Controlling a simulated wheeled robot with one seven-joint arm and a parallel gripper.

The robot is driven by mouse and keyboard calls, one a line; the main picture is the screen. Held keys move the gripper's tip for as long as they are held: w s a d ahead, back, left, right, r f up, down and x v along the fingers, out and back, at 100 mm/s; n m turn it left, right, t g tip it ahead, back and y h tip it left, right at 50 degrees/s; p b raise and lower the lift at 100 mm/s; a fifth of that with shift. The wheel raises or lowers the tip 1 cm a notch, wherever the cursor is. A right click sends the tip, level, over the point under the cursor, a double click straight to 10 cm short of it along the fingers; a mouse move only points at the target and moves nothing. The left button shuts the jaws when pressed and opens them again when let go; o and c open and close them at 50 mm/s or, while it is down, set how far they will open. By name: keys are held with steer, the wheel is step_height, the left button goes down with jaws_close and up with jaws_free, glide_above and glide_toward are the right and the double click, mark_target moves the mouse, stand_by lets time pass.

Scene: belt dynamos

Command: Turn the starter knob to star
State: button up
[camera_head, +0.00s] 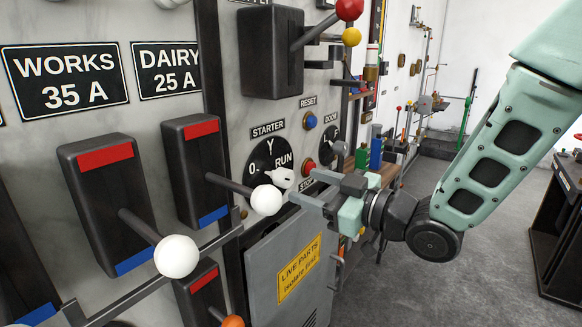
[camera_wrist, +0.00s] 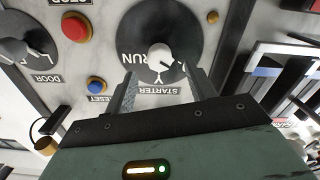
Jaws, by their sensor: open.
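The starter dial (camera_head: 266,159) is a black disc on the marble panel, marked 0, Y and RUN. Its white knob (camera_head: 281,178) is partly behind my gripper in the head view. In the wrist view the dial (camera_wrist: 188,28) appears upside down, and the knob (camera_wrist: 159,55) shows as a round white end. My gripper (camera_head: 302,186) is open, in front of the dial. In the wrist view its two fingers (camera_wrist: 160,75) stand either side of the knob, with gaps.
A red stop button (camera_head: 309,168) and blue reset button (camera_head: 310,121) sit close right of the dial. White-ended levers (camera_head: 266,200) stick out at left. A grey cabinet with a yellow label (camera_head: 300,267) is below.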

mark_target(290, 180)
steer(key=shift+p+x, duration=0.65)
steer(key=shift+x, duration=1.95)
steer(key=c, duration=1)
